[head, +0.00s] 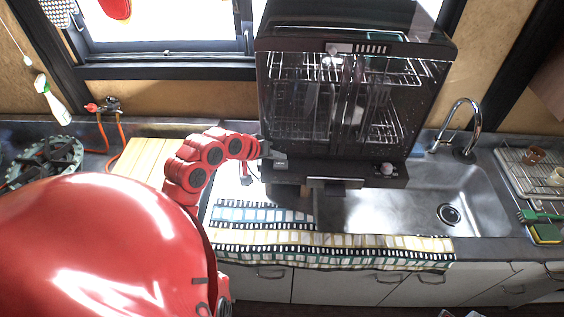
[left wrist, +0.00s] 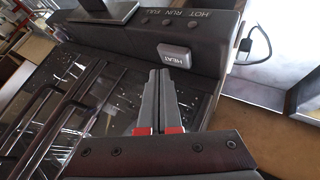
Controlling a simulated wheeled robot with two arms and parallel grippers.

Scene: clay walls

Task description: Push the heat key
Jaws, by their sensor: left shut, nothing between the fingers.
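The heat key (left wrist: 172,55) is a light grey rounded key marked HEAT on the dark front panel of the black dish appliance (left wrist: 215,65). The appliance also shows in the head view (head: 335,172), standing at the back of the counter. My left gripper (left wrist: 159,72) is shut and empty, its tips just short of the key's edge in the left wrist view. I cannot tell whether they touch it. In the head view my left gripper (head: 268,150) is at the left end of the panel. My right gripper is not in view.
A knob (head: 387,169) sits at the panel's right end. A steel sink (head: 410,212) with a tap (head: 465,130) is in front and to the right. A patterned towel (head: 330,242) lies along the counter's front edge. A wooden board (head: 150,160) lies left.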

